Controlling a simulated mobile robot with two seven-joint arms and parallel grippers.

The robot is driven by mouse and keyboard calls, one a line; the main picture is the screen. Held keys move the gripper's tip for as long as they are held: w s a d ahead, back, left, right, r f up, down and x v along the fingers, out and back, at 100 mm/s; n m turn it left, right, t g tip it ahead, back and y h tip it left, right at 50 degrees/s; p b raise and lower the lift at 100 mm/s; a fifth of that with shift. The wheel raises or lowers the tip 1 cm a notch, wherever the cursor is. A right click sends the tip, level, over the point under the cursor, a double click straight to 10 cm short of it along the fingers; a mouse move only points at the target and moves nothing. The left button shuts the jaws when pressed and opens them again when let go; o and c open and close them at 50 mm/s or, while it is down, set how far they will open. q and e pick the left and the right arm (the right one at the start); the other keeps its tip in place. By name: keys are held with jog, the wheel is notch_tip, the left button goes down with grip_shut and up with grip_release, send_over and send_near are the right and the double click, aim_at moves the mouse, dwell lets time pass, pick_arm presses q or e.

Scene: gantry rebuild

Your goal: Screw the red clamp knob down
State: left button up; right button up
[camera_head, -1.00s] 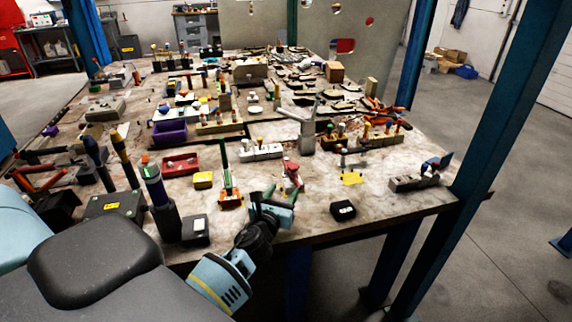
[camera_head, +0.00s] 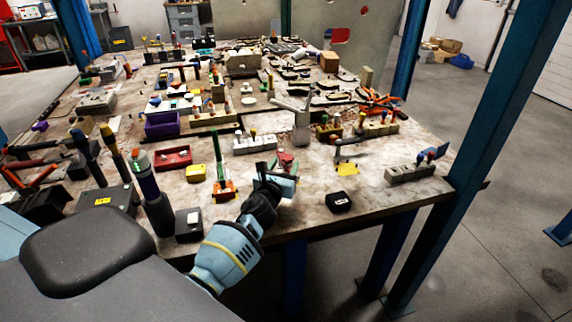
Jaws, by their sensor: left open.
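The red clamp knob (camera_head: 286,158) is small and stands near the front edge of the workbench, just beyond my left gripper. My left gripper (camera_head: 277,172) comes over the bench's front edge with its dark fingers apart, open and pointing at the knob. The gripper's hand hides the lower part of the clamp. I cannot tell whether the fingers stand around the knob or only in front of it. My right gripper is not in view.
A black box (camera_head: 338,202) lies to the right. A blue post (camera_head: 478,165) rises at the bench's right edge. Bare benchtop shows around the black box.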

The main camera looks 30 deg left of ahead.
pick_arm(q)
jog(key=shift+w+a, duration=0.15)
jog(key=shift+w, duration=0.4)
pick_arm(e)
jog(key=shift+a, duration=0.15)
pick_arm(q)
jog(key=c, duration=0.8)
jog(key=shift+a+r+m+h+p, duration=0.1)
jog(key=shift+r+m+h+p, duration=0.15)
jog(key=shift+h, duration=0.2)
jog(key=shift+a+m+h+p, duration=0.1)
jog(key=shift+m+h, duration=0.25)
jog(key=shift+h, duration=0.1)
jog(key=shift+a+f+m+t+h, duration=0.15)
jog(key=shift+m+t+h, duration=0.15)
jog(key=shift+m+h, duration=0.5)
jog(key=shift+a+f+m+h, duration=0.15)
jog(key=shift+m+h, duration=0.25)
jog(key=shift+h, duration=0.7)
jog(key=shift+m+h+b, duration=0.3)
jog(key=shift+h+b, duration=0.1)
